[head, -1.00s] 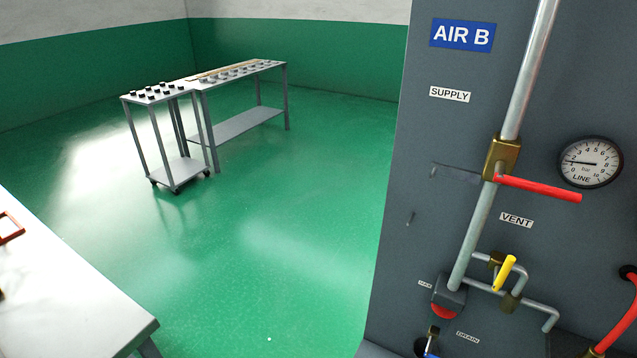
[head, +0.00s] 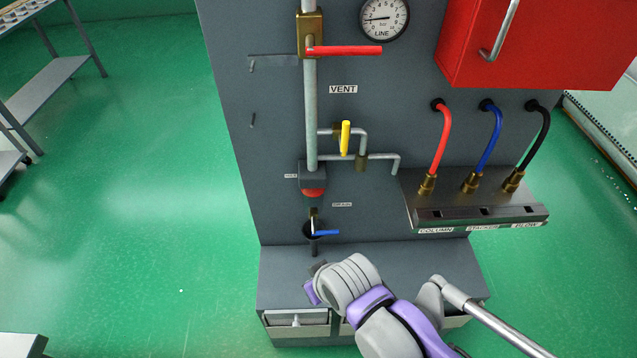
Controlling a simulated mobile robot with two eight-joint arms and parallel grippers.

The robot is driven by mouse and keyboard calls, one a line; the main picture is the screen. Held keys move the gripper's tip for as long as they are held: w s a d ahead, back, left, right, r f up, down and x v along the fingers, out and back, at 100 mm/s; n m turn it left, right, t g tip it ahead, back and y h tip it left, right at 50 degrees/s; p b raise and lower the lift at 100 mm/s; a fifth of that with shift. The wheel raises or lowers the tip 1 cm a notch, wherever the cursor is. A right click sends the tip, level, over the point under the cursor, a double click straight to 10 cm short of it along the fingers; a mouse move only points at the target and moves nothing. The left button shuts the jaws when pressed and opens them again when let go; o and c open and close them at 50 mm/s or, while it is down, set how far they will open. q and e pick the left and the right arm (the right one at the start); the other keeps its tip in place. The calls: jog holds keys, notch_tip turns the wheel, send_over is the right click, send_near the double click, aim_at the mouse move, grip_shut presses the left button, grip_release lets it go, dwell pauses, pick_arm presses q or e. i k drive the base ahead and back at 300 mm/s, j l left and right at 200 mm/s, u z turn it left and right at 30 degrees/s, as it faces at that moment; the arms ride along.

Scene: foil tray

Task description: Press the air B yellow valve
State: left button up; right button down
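The yellow valve handle (head: 345,138) stands upright on the thin vent pipe of the grey panel (head: 262,170), right of the main vertical pipe. The VENT label (head: 343,89) is above it. An arm of mine, grey and purple, comes in from the lower right. I take it as my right arm. Its end, my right gripper (head: 316,284), is low over the panel's base, well below the yellow handle and apart from it. The fingers are mostly hidden behind the wrist, so their opening does not show. My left gripper is not in view.
A red lever (head: 345,50) sits above and a blue handle (head: 326,233) below. Red, blue and black hoses (head: 492,135) join a metal manifold (head: 478,204) at the right. A red box (head: 540,40) juts out at upper right. Open green floor (head: 140,200) lies left.

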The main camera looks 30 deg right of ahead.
aim_at(344, 138)
jog(key=z, duration=1.4)
